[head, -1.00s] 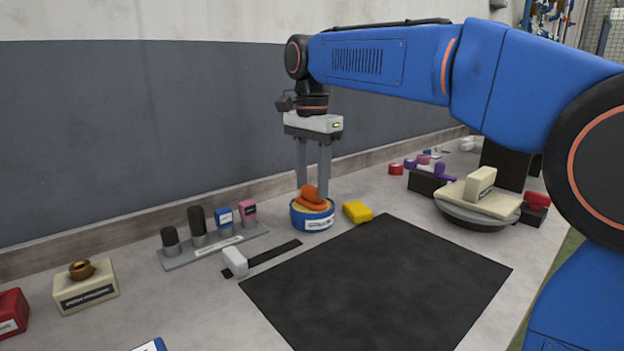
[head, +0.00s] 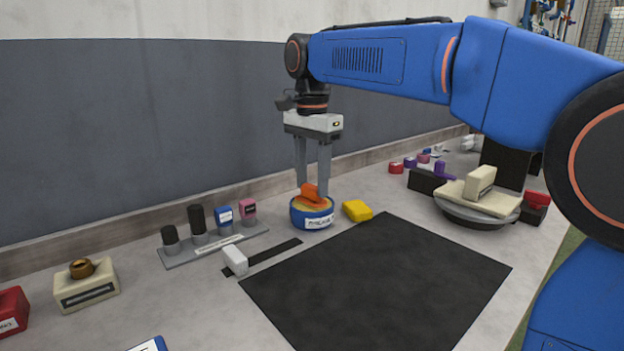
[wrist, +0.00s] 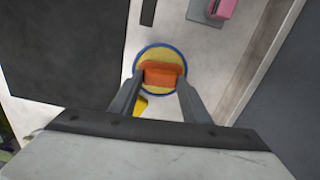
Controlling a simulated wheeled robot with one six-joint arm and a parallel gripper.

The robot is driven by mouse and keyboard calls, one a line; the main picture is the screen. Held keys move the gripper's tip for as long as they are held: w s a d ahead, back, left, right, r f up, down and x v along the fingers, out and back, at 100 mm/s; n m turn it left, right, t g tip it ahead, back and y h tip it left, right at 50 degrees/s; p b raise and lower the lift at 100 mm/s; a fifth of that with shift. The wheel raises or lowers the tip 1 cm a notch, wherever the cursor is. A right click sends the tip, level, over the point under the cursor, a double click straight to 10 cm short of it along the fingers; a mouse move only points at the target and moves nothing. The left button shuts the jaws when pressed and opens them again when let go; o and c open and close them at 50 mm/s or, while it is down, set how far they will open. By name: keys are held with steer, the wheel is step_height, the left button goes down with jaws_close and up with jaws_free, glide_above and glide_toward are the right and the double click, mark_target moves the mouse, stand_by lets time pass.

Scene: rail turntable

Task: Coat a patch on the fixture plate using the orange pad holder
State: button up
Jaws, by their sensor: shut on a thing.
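The orange pad holder (head: 312,194) is between the fingertips of my gripper (head: 312,192), which is shut on it. The holder sits at a round blue tin (head: 312,221) with a yellowish inside and a white label; whether it touches the contents I cannot tell. In the wrist view the holder (wrist: 161,73) lies across the middle of the tin (wrist: 141,53), with a finger at each side. A cream plate (head: 474,196) with an upright cream block lies on a grey round turntable (head: 468,215) at the right; I cannot tell if it is the fixture plate.
A yellow block (head: 357,211) lies just right of the tin. A large black mat (head: 375,285) fills the front middle. A white block (head: 235,261) sits on a dark strip at left. A rack (head: 215,246) holds several capped items. The wall runs behind.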

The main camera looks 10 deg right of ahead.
mark_target(312, 186)
steer(key=shift+f, duration=0.1)
steer(key=shift+r, duration=3.55)
